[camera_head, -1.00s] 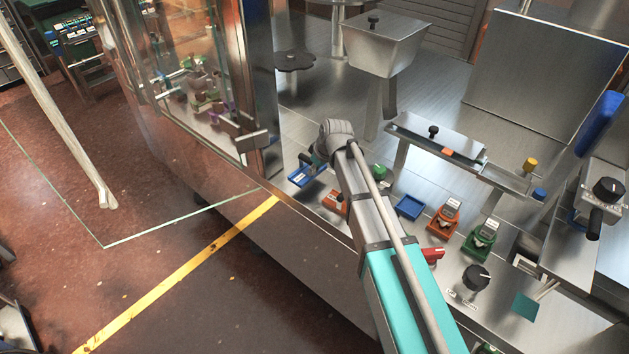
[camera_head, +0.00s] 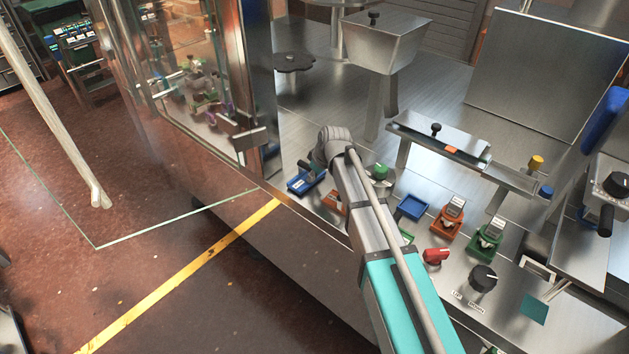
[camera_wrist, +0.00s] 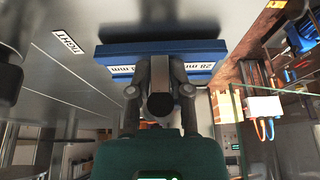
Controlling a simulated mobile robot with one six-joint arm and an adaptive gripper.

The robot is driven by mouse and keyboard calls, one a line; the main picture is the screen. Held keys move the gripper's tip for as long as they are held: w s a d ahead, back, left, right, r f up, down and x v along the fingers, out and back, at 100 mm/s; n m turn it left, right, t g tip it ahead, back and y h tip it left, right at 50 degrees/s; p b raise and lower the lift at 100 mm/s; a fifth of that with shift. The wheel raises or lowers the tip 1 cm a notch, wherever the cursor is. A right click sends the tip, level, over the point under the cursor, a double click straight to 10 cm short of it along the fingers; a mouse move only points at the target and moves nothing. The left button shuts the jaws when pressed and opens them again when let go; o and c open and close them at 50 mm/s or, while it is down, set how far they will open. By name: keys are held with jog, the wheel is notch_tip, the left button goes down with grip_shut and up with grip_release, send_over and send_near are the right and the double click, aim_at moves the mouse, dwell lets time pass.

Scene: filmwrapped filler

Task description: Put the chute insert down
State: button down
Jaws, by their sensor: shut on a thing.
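The chute insert, a blue block with white labels, one reading "28 mm", shows in the wrist view (camera_wrist: 165,50) just beyond my fingers. In the head view it is the blue piece (camera_head: 299,186) by the front edge of the metal bench, left of my wrist. My gripper (camera_wrist: 160,98) is shut on its dark round handle; in the head view my gripper (camera_head: 309,168) is partly hidden by my wrist. The insert is low over the bench top; I cannot tell whether it touches it.
A red knob (camera_head: 435,256) and a black knob (camera_head: 482,278) are nearer. A glass-sided cabinet (camera_head: 262,80) stands left of the insert.

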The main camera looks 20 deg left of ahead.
jog(key=shift+f, duration=0.25)
jog(key=c, duration=0.5)
grip_release()
jog(key=shift+c, duration=0.2)
jog(key=shift+r, duration=0.1)
jog(key=p+v, duration=0.2)
jog(key=shift+r, duration=0.35)
jog(key=p+v, duration=0.9)
jog(key=shift+d+r, duration=0.2)
jog(key=shift+d, duration=0.1)
dwell(0.6)
